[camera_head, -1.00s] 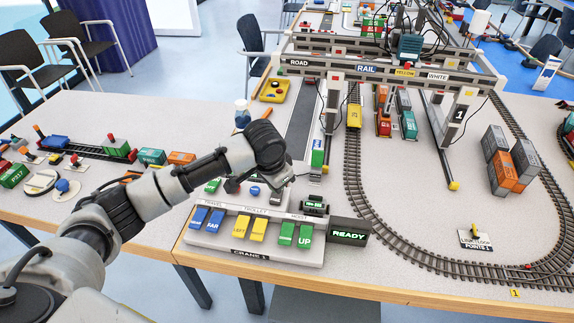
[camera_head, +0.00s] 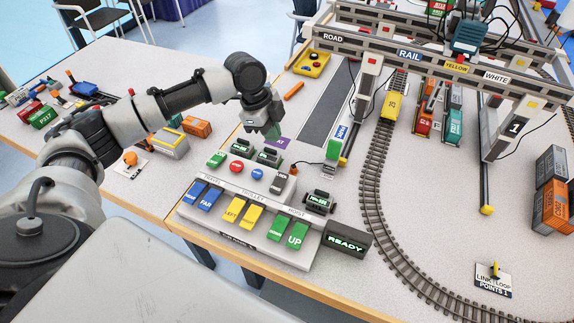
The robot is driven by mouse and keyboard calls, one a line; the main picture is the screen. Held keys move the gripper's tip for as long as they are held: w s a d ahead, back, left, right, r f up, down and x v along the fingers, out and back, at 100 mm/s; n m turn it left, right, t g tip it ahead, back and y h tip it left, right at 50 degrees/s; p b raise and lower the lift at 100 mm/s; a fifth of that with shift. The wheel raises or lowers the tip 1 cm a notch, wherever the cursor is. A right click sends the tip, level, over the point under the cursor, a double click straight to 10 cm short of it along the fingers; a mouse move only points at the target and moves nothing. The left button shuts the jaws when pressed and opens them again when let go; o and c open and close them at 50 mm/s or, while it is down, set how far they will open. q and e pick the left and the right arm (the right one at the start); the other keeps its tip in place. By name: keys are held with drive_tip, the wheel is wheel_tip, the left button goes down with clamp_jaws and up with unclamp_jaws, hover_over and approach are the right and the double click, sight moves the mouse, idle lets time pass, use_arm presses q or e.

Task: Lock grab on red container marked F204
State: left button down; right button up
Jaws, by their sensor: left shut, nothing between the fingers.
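My left gripper (camera_head: 271,133) is shut and empty. It hangs above the table behind the crane console (camera_head: 290,252), over a purple label (camera_head: 278,142). The console has blue keys (camera_head: 202,196), yellow keys (camera_head: 243,213) and green keys (camera_head: 288,237). Behind them are a green button (camera_head: 217,159), a red button (camera_head: 237,166), a blue button (camera_head: 257,173) and a grey switch (camera_head: 280,182). A display (camera_head: 345,242) reads READY. The crane's dark teal hoist unit (camera_head: 469,37) hangs at the top right. A red container (camera_head: 424,112) stands under the gantry; its marking is unreadable. My right gripper is out of view.
The gantry crane (camera_head: 420,62) spans road, rail, yellow and white lanes. A yellow wagon (camera_head: 392,102) stands on the curved track (camera_head: 375,190). Small displays (camera_head: 268,156) stand close to my gripper.

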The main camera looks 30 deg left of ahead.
use_arm(q)
drive_tip(key=p, duration=0.2)
hover_over(291, 179)
drive_tip(key=a, duration=0.1)
drive_tip(key=f, duration=0.8)
drive_tip(key=s+f, duration=0.1)
drive_tip(key=f, duration=0.3)
drive_tip(key=shift+a+f, duration=0.1)
drive_tip(key=shift+f, duration=0.2)
drive_tip(key=shift+w+f, duration=0.1)
drive_tip(key=shift+f, duration=0.35)
drive_tip(key=g+b, duration=0.1)
drive_tip(key=w+f+g+b, duration=0.1)
drive_tip(key=b, duration=0.1)
drive_tip(key=shift+w+f+g, duration=0.15)
drive_tip(key=shift+f+g, duration=0.15)
drive_tip(key=shift+r, duration=0.4)
drive_tip(key=shift+r+p, duration=0.7)
drive_tip(key=shift+p, duration=0.15)
